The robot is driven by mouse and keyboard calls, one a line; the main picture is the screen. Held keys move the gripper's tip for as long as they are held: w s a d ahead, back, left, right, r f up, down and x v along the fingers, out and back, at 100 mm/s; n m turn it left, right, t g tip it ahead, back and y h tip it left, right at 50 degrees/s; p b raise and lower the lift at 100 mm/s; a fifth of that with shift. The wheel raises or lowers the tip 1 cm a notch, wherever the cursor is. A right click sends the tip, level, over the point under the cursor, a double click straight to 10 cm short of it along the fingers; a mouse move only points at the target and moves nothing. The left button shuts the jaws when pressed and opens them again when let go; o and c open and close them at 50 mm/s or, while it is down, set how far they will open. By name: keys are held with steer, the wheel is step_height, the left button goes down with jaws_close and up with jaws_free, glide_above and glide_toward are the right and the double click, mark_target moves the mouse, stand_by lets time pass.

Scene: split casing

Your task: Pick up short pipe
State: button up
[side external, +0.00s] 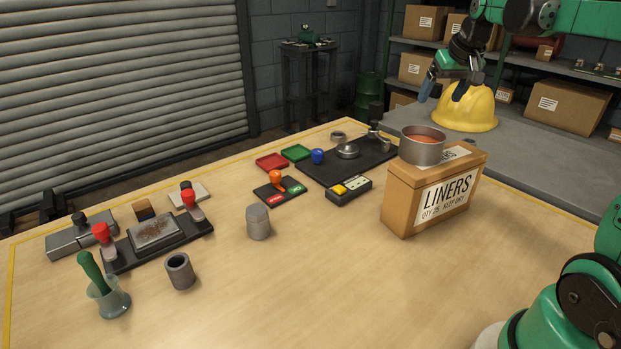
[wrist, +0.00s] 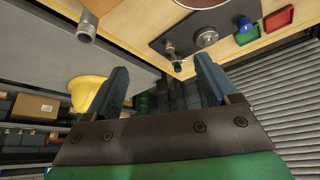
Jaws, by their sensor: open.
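A short grey pipe (side external: 181,273) stands upright on the table at the front left in the side view, with its dark open bore facing up. My gripper (side external: 445,90) is high at the back right, in front of the yellow hard hat and far from this pipe. In the wrist view my gripper (wrist: 162,72) has its two blue fingers wide apart with nothing between them. I cannot pick out the front-left pipe in the wrist view.
A clamp fixture (side external: 155,234) and a beaker with a green handle (side external: 110,298) flank the pipe. A grey cylinder (side external: 258,224) stands to its right. The LINERS box (side external: 400,205) carries a grey pot (side external: 422,152). The front middle of the table is clear.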

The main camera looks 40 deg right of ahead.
steer(key=s+d+f+m+g, duration=0.1)
steer(key=s+d+f, duration=0.1)
steer(key=d, duration=0.4)
steer(key=s+d+f+m, duration=0.1)
steer(key=s+d+m, duration=0.1)
steer(key=d, duration=0.5)
glide_above(470, 142)
steer(key=s+a, duration=0.2)
steer(key=a, duration=0.1)
step_height(470, 142, down, 6)
steer(key=shift+x, duration=2.75)
steer(key=shift+d, duration=0.15)
jaws_close()
